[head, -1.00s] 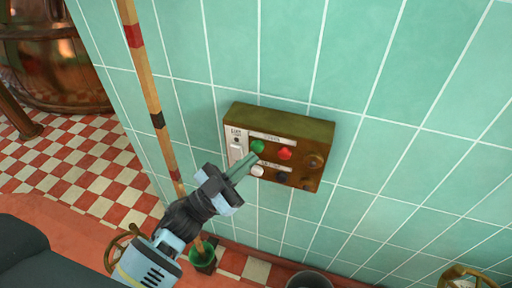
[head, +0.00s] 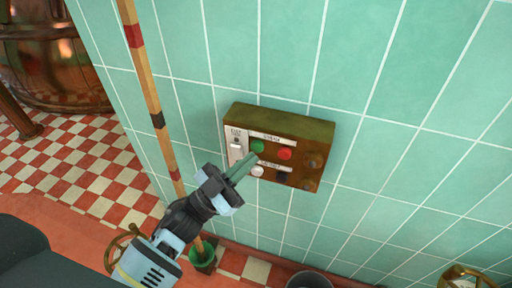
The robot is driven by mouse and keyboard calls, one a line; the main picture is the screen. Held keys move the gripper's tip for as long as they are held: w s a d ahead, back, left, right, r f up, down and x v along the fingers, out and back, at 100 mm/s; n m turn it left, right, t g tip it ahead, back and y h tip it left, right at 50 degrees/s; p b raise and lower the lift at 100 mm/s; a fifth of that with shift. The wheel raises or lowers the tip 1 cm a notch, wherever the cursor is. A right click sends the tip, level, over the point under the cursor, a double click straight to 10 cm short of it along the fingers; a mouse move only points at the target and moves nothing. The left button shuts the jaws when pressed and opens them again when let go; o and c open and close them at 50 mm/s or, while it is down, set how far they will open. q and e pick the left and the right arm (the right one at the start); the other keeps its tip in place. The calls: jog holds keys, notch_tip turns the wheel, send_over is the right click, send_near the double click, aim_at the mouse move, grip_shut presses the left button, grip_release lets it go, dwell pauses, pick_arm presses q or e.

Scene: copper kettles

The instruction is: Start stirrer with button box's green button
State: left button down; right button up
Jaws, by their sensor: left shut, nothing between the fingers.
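The button box (head: 310,127) is a brown-gold box mounted on the green tiled wall. Its green button (head: 257,146) is at the upper left of the front, with a red button (head: 285,154) to its right. A white button (head: 257,171) and a black button (head: 281,175) sit below. My left gripper (head: 250,157) is shut and empty, its greenish fingertips at the lower edge of the green button; I cannot tell whether they touch it. My right gripper is not in view.
A wooden pole with red and black bands (head: 145,75) stands left of the box, its foot at a green cup (head: 203,257). A large copper kettle (head: 60,65) is at the far left. A brass handwheel (head: 466,278) is at lower right, near a grey bucket (head: 309,281).

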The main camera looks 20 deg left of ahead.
pick_arm(q)
jog(key=shift+w, duration=0.1)
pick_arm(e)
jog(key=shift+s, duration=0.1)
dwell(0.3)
pick_arm(q)
jog(key=shift+w, duration=0.35)
jog(key=shift+w, duration=0.45)
dwell(0.7)
jog(key=shift+s, duration=0.15)
jog(key=shift+s+p, duration=0.35)
jog(key=shift+s, duration=0.4)
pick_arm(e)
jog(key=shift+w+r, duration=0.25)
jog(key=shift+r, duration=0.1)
pick_arm(q)
jog(key=s+p, duration=0.1)
jog(key=s, duration=0.4)
jog(key=shift+a, duration=0.1)
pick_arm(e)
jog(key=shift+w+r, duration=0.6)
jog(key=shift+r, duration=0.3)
